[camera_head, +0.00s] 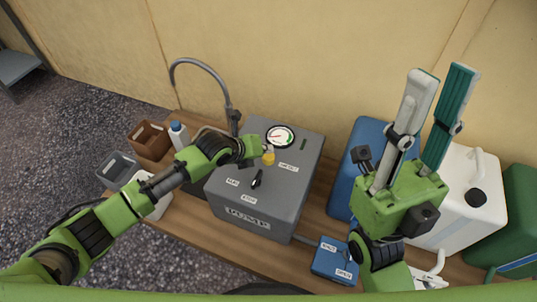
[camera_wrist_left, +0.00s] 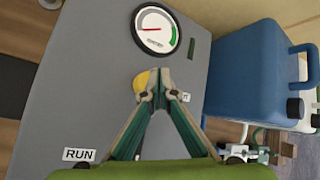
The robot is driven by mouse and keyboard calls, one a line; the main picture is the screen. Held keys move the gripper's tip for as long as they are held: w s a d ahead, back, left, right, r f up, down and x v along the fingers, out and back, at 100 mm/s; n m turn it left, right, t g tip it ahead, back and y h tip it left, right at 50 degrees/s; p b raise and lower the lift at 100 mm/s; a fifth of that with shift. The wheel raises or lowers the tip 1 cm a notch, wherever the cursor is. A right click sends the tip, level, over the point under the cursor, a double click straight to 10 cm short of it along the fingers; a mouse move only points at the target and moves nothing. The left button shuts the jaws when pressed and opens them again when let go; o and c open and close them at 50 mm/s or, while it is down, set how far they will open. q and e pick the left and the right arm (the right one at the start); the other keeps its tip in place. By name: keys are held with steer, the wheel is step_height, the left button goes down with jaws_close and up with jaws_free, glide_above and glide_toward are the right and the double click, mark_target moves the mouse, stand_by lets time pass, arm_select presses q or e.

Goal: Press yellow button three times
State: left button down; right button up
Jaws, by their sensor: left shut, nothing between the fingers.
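The yellow button (camera_head: 268,159) is on top of the grey pump box (camera_head: 285,205), beside a label and below the round gauge. It also shows in the left wrist view (camera_wrist_left: 141,84), partly hidden behind my fingertips. My left gripper (camera_head: 268,149) is shut and empty, with its tips right at the button. In the left wrist view the closed tips (camera_wrist_left: 156,80) overlap the button's right side; I cannot tell whether they touch it. My right gripper (camera_head: 443,73) is raised at the right, open and empty, with its fingers pointing up.
The gauge (camera_head: 280,137) and a black switch (camera_head: 257,180) are on the box top. A blue canister (camera_head: 366,140) and a white canister (camera_head: 465,215) stand to the right, a small blue box (camera_head: 335,261) in front. A brown bin (camera_head: 151,139) and a bottle (camera_head: 179,135) stand left.

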arm_select(q)
steer(key=shift+f, duration=0.1)
steer(key=shift+d+f, duration=0.1)
steer(key=shift+f, duration=0.2)
steer(key=shift+f+b, duration=0.3)
steer(key=shift+b, duration=0.05)
stand_by(0.4)
steer(key=shift+f+b, duration=0.35)
steer(key=shift+f, duration=0.25)
steer(key=shift+s+f, duration=0.1)
stand_by(0.6)
steer(key=shift+r+p, duration=1.2)
steer(key=shift+r, duration=0.2)
